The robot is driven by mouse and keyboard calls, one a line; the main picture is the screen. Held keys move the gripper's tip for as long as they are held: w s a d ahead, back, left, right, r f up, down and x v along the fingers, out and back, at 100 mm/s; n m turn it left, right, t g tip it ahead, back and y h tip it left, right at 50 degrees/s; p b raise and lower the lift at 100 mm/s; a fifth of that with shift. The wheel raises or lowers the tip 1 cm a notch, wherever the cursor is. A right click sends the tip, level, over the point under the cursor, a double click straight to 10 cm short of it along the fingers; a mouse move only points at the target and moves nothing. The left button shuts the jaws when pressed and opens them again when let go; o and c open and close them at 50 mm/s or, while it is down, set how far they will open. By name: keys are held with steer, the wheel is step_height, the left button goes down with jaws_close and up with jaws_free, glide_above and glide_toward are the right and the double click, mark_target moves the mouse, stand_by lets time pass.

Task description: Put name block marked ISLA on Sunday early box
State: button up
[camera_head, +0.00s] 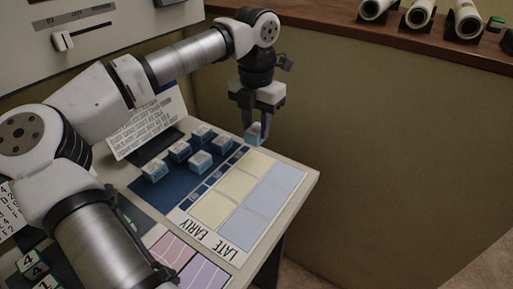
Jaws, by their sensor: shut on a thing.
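My gripper (257,124) points down over the far edge of the console's sloping top and is shut on a small light-blue and white name block (254,136). The lettering on this block is too small to read. The block is near the far end of the yellow boxes (236,184), which line up with the word EARLY. I cannot tell whether it touches the surface. The lavender boxes (266,200) line up with the word LATE. The day labels are not legible, and no block stands on the visible boxes.
Several other name blocks (200,162) stand on a dark blue area left of the boxes. A printed card (148,124) leans behind them. Pink boxes (172,249) and number tiles (32,266) are nearer. A wooden shelf (325,28) holds white cylinders. Open floor lies right.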

mark_target(256, 128)
step_height(256, 128, down, 7)
steer(key=shift+f, duration=0.15)
stand_by(0.4)
steer(key=shift+f, duration=0.1)
steer(key=o, duration=1)
steer(key=shift+c, duration=0.2)
step_height(256, 128, up, 12)
steer(key=shift+r, duration=0.15)
